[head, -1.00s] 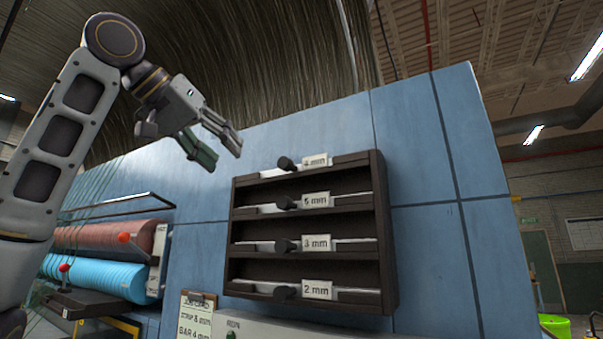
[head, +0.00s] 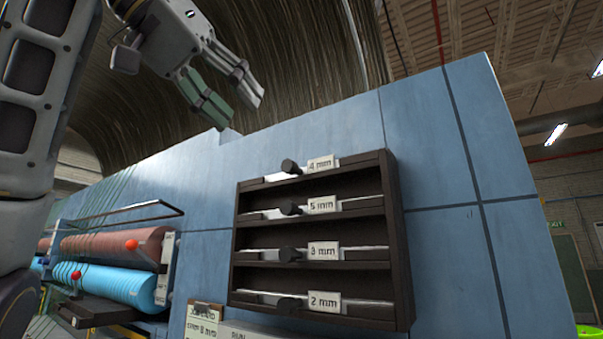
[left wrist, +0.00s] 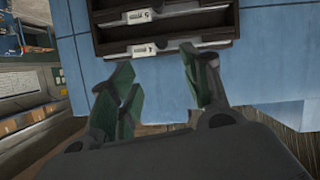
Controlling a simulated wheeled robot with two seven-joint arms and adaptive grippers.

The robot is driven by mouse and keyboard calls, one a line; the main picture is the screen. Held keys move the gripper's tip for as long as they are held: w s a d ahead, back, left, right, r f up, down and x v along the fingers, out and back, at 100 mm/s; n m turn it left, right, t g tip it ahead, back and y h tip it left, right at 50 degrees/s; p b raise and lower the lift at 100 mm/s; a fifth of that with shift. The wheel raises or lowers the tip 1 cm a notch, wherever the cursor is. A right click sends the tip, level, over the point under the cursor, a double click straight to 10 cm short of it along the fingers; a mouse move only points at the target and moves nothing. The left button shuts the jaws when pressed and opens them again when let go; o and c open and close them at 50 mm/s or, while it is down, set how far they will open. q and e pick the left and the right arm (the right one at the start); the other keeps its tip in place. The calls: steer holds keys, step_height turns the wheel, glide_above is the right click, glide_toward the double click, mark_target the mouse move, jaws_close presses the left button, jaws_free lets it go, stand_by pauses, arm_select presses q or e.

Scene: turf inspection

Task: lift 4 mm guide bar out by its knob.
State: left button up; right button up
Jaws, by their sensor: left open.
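The 4 mm guide bar (head: 348,161) lies in the top slot of a dark rack (head: 398,240) on the blue wall. Its black knob (head: 290,167) sticks out left of the white "4 mm" label (head: 321,164). My left gripper (head: 238,103) is open and empty, above and left of the knob in the head view, apart from it. In the left wrist view the rack is upside down, and the open green fingers (left wrist: 164,82) are below the label (left wrist: 143,49) nearest them. I cannot make out the knob there. My right gripper is not in view.
Below are the 5 mm (head: 322,204), 3 mm (head: 324,251) and 2 mm (head: 324,302) bars, each with a knob. A job card (head: 202,318) is below the rack. The wall right of the rack is clear.

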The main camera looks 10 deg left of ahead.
arm_select(q)
steer(key=p, duration=0.1)
glide_toward(286, 162)
steer(key=x, duration=0.4)
steer(key=shift+w+d, duration=0.15)
steer(key=shift+d, duration=0.15)
steer(key=shift+a+p+x, duration=0.2)
steer(key=shift+p+x, duration=0.7)
steer(key=shift+x, duration=1.1)
steer(key=shift+w+d+f, duration=0.25)
steer(key=shift+w, duration=0.3)
steer(key=shift+c, duration=0.4)
jaws_close()
